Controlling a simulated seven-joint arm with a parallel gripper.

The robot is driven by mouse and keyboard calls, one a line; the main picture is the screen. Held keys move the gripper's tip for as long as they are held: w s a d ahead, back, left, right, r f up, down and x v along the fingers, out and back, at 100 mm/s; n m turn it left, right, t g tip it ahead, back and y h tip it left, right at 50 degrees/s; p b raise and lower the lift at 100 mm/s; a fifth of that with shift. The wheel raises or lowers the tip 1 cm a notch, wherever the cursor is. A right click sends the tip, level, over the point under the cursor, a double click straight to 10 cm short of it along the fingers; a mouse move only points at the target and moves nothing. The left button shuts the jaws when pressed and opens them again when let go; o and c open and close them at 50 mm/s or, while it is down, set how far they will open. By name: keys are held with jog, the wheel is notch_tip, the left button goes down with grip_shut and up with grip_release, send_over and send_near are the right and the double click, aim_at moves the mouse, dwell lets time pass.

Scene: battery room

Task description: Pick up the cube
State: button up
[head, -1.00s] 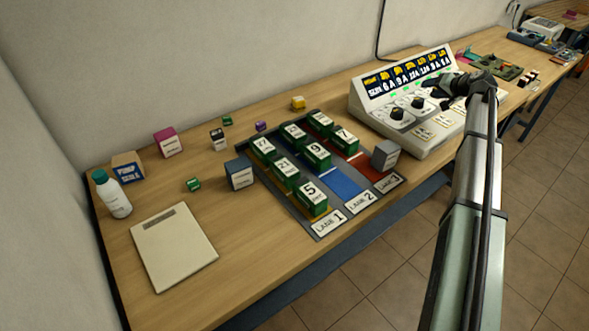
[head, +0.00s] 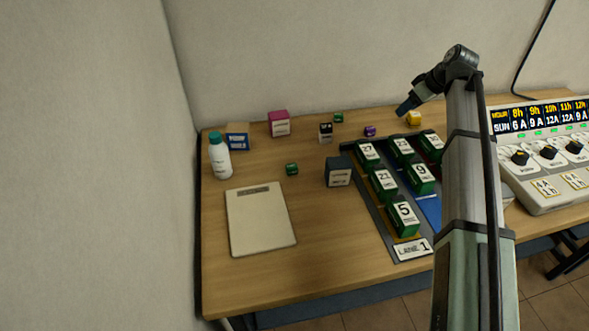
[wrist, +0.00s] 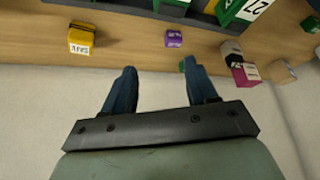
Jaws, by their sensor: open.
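Several cubes stand on the wooden table, and I cannot tell which one the task means. In the head view there are a yellow cube (head: 413,118), a small purple cube (head: 370,131), small green cubes (head: 338,117) (head: 292,169), a black-and-white cube (head: 326,132), a magenta cube (head: 280,123) and a dark grey-blue cube (head: 339,172). My gripper (head: 404,109) is above the table's back, near the yellow cube in the picture. In the wrist view my gripper (wrist: 159,68) is open and empty. The yellow (wrist: 82,38) and purple (wrist: 173,38) cubes lie beyond its fingers; the right finger partly hides a green cube.
Numbered green blocks (head: 405,219) stand on a lane board (head: 377,217), partly hidden by my arm. A control panel (head: 545,150) is at right. A white bottle (head: 220,160), blue-and-tan box (head: 237,137) and flat pad (head: 260,218) are at left. The wall closes the back.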

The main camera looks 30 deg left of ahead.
jog(key=s+a+n+g+h, duration=0.2)
jog(key=s+a+n, duration=0.5)
jog(key=s+a, duration=0.65)
jog(key=n+h, duration=0.3)
jog(key=n, duration=0.4)
send_over(292, 165)
jog(key=f, duration=0.6)
jog(key=shift+s+d, duration=0.1)
jog(key=shift+s, duration=0.3)
jog(key=shift+w+f, duration=0.15)
jog(key=shift+f, duration=1.4)
jog(key=shift+w+f, duration=0.1)
jog(key=shift+f, duration=1.4)
grip_shut()
jog(key=shift+r, duration=0.1)
